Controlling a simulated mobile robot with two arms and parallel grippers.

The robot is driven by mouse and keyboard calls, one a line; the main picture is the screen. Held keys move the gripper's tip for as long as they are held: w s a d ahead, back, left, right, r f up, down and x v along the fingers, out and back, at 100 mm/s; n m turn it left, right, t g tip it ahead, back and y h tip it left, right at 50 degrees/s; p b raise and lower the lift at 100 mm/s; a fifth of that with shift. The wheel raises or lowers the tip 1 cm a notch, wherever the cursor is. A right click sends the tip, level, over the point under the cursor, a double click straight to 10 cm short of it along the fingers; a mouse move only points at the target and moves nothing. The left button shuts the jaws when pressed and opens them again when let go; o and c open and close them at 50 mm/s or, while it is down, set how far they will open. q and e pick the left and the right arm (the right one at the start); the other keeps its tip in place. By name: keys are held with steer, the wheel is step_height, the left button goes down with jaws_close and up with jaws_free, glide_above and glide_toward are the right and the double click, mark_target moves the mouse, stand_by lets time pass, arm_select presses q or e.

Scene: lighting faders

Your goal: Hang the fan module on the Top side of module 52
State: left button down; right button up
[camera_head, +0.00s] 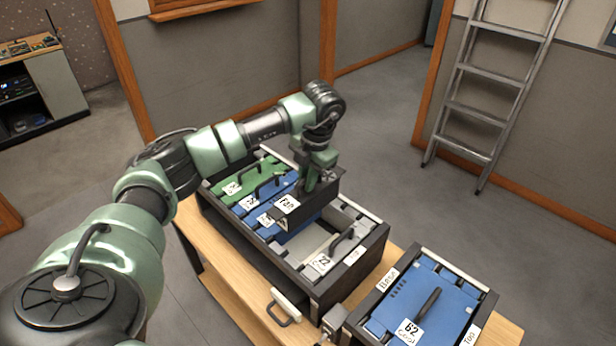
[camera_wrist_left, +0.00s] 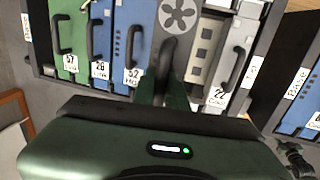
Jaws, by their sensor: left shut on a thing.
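My left gripper (camera_head: 318,182) is shut on the fan module (camera_head: 287,204), a dark unit with a "Fan" label, and holds it over the rack. In the left wrist view the fan module (camera_wrist_left: 181,18) shows a fan symbol, and my fingers are on its black handle. Module 52 (camera_wrist_left: 131,35) is blue with a black handle and a white label, directly left of the fan module in that view. In the head view the held fan module partly hides module 52 (camera_head: 266,219). Whether they touch cannot be told. My right gripper is not clearly seen.
The rack (camera_head: 318,283) holds green module 57 (camera_head: 236,186), blue module 26 (camera_head: 248,202) and grey module 22 (camera_head: 324,261). A light gap lies left of 22. A separate case at right holds blue module 62 (camera_head: 437,290), with Base and Top labels. A ladder (camera_head: 491,100) leans behind.

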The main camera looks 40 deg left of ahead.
mark_target(312, 194)
arm_select(q)
steer(key=shift+f+b, duration=1.25)
steer(key=shift+f, duration=0.6)
steer(key=shift+f+b, duration=1.8)
steer(key=shift+f, duration=1.2)
steer(key=shift+f+b, duration=0.75)
steer(key=shift+f, duration=0.5)
steer(key=c, duration=1.3)
jaws_free()
steer(key=shift+c, duration=0.2)
steer(key=shift+s+f, duration=0.15)
steer(key=r, duration=0.2)
steer(key=d+r, duration=0.1)
steer(key=r, duration=0.4)
steer(key=shift+d+r+b, duration=0.3)
steer(key=shift+r, duration=0.1)
step_height(312, 194, up, 7)
steer(key=p, duration=0.5)
steer(key=shift+r, duration=0.1)
